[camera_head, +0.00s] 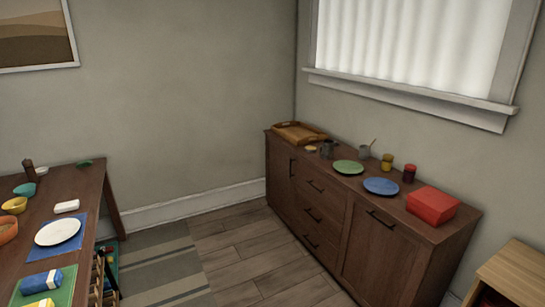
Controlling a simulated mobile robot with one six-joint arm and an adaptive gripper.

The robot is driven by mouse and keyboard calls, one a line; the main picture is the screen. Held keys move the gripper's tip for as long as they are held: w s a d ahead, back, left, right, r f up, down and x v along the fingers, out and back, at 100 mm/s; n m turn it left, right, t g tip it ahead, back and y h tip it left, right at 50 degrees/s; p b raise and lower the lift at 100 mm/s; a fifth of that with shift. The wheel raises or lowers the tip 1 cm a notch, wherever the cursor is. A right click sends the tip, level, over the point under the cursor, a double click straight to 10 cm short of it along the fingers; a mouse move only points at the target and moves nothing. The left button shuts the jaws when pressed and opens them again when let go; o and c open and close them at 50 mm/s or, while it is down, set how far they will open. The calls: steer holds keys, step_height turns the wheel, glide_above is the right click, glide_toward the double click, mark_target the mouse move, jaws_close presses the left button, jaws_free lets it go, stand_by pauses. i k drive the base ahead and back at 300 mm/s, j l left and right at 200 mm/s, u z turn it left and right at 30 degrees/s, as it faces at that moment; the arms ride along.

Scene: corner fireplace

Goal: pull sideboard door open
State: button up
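The dark brown wooden sideboard (330,210) stands against the right wall, under the window. Its near door (375,255) is shut and has a dark bar handle (381,219) along its top. Its far door (279,178) is also shut, with a dark vertical handle (291,167). A column of drawers (318,208) with dark handles sits between the doors, all shut. My gripper is not in view.
A green plate (348,167), a blue plate (381,186), a red box (433,205), cups and a wooden tray (299,132) stand on the sideboard. A laid table (88,188) is at left. Floor (255,262) before the sideboard is clear. A small wooden stand (520,272) is at lower right.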

mark_target(281, 162)
steer(key=i+z, duration=0.1)
steer(key=i, duration=1.85)
steer(key=i+l+u, duration=0.15)
steer(key=i+u, duration=0.25)
steer(key=i, duration=0.15)
steer(key=i+l+u, duration=0.35)
steer(key=i, duration=0.2)
steer(key=i+l+u, duration=0.8)
steer(key=i+l, duration=0.1)
steer(key=l, duration=0.1)
